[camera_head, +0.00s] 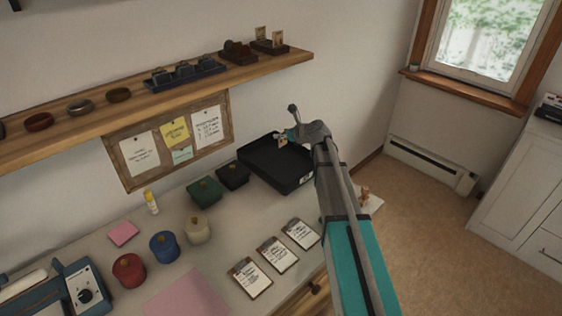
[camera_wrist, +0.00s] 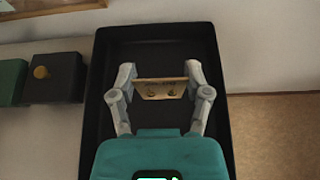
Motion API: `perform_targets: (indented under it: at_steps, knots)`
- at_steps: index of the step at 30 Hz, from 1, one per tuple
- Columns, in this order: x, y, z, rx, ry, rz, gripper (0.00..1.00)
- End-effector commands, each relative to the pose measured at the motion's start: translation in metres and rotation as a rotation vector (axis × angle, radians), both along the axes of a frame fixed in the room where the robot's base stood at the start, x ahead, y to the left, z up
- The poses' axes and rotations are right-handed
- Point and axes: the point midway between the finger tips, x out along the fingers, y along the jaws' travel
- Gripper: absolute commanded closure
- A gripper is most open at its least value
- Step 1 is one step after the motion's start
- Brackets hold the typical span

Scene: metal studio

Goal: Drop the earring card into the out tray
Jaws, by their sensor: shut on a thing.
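The earring card (camera_wrist: 160,89) is a small tan card with dark earrings on it. My gripper (camera_wrist: 160,84) is shut on it, with one finger at each end of the card. In the head view my gripper (camera_head: 283,138) and the card (camera_head: 282,142) are over the far part of the black out tray (camera_head: 298,183). In the wrist view the tray (camera_wrist: 98,120) surrounds the card on the sides. The card appears to be above the tray floor; the exact height is hard to tell. My arm hides the right side of the tray in the head view.
A black box (camera_head: 233,176) and a green box (camera_head: 204,191) stand left of the tray. A wooden shelf (camera_head: 150,92) with rings and display stands runs along the wall above, behind the tray.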

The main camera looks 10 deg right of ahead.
Motion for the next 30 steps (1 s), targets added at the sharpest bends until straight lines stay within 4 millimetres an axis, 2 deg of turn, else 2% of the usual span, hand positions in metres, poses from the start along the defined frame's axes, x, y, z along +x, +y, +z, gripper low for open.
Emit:
perform_targets:
  at_steps: [11, 30]
  knots:
    - [0.000, -0.006, -0.006, 0.000, 0.000, -0.009, 0.54]
    - [0.000, -0.008, -0.052, 0.000, 0.000, -0.010, 0.54]
